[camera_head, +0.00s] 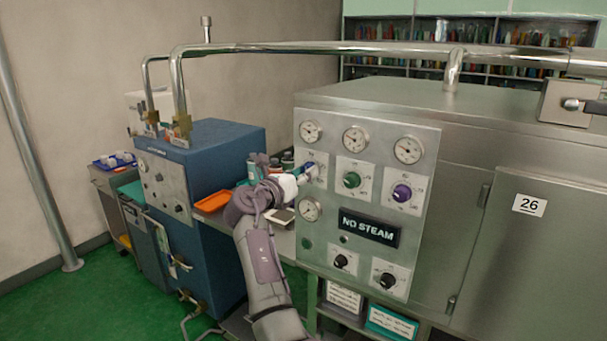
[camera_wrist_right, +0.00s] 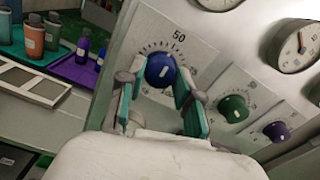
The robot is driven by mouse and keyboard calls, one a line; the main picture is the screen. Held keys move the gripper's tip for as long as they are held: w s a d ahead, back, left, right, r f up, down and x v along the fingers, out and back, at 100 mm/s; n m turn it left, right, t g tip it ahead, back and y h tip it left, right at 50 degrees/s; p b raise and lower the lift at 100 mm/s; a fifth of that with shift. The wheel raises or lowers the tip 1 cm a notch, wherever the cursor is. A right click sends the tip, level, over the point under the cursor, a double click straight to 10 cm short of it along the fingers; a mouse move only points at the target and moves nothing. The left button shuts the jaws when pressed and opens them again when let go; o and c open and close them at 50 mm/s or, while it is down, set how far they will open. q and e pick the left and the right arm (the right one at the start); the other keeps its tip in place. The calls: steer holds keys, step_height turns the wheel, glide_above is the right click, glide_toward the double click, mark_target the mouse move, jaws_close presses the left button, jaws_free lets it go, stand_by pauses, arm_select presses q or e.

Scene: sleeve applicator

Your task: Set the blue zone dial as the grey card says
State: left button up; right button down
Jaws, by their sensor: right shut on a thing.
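The blue zone dial (camera_wrist_right: 160,70) sits on a white scale plate marked 50 on the steel panel. Its short pale mark shows in the right wrist view, but the exact reading is too small to tell. My right gripper (camera_wrist_right: 157,82) has its teal-padded fingers on either side of the dial, shut on it. In the head view my right gripper (camera_head: 303,177) reaches the panel from the left and covers most of the dial. I cannot make out a grey card for certain. My left gripper is not in view.
A green dial (camera_head: 351,180) and a purple dial (camera_head: 402,193) sit right of the blue one, with gauges above. Black knobs (camera_head: 388,281) are below a NO STEAM sign (camera_head: 369,229). A blue machine (camera_head: 215,150) and an orange tray (camera_head: 213,201) stand left of my arm.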

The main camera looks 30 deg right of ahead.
steer(key=shift+m, duration=0.4)
steer(key=shift+m+b, duration=1.7)
steer(key=shift+m, duration=4.4)
steer(key=c, duration=0.8)
jaws_free()
steer(key=shift+o, duration=0.2)
